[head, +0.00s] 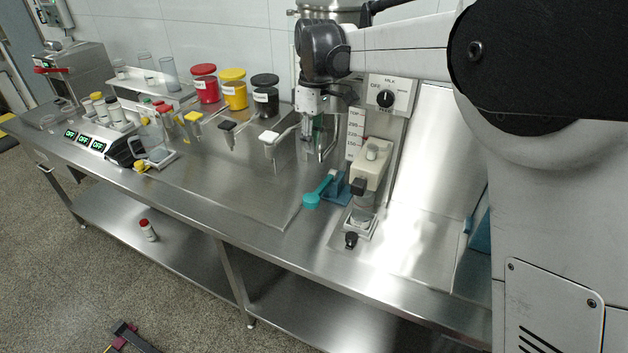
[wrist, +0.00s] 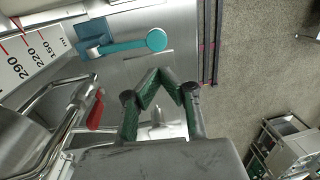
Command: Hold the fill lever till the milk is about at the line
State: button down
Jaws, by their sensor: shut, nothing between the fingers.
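My gripper (head: 316,148) points down in front of the milk station, left of the scale; its green-padded fingers (wrist: 163,78) are shut with nothing between them. The white scale (head: 354,135), marked 290, 220 and 150, also shows in the wrist view (wrist: 28,58). A red-tipped lever (wrist: 95,114) stands left of my fingers in the wrist view, apart from them, beside bent metal tubes (wrist: 45,105). A black knob (head: 385,98) sits on the panel labelled MILK. I cannot make out any milk level or its line.
A cream-coloured device (head: 370,165) stands over a clear glass (head: 363,207) to the right. Red, yellow and black lidded jars (head: 234,92) stand at the back left. The counter's front middle is clear.

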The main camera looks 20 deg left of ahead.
aim_at(310, 198)
jog(key=shift+f, duration=0.1)
dwell(0.3)
jog(key=f, duration=0.4)
jog(key=s+f+p, duration=0.1)
jog(key=f, duration=0.8)
jog(key=shift+s+a+f, duration=0.1)
jog(key=shift+s+f, duration=0.2)
jog(key=shift+f, duration=0.05)
